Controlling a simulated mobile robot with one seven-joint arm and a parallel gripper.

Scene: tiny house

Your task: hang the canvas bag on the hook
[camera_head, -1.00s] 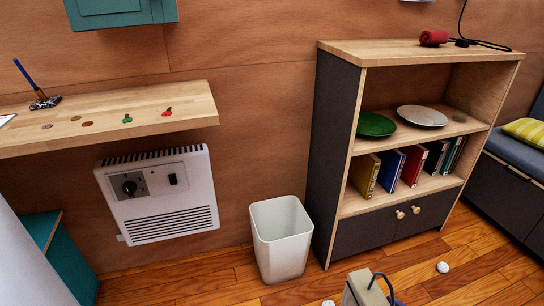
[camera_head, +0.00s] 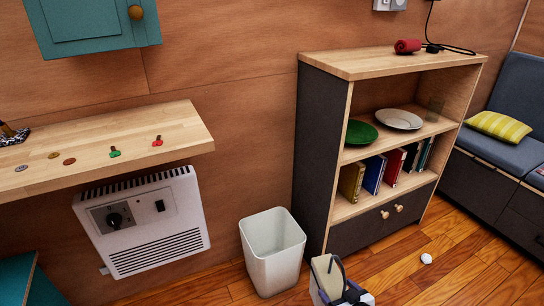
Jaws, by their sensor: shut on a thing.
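A beige canvas bag (camera_head: 322,274) with a dark blue looped strap shows at the bottom edge, right of the white bin; its lower part is cut off by the frame. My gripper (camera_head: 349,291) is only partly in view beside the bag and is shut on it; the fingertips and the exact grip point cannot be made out. I cannot make out a hook in this view.
A white bin (camera_head: 273,245) stands close left of the bag. A shelf unit (camera_head: 318,150) with plates and books stands behind. A wall shelf (camera_head: 160,125) with small items juts out above a heater (camera_head: 150,225). A teal cabinet (camera_head: 95,20) hangs above.

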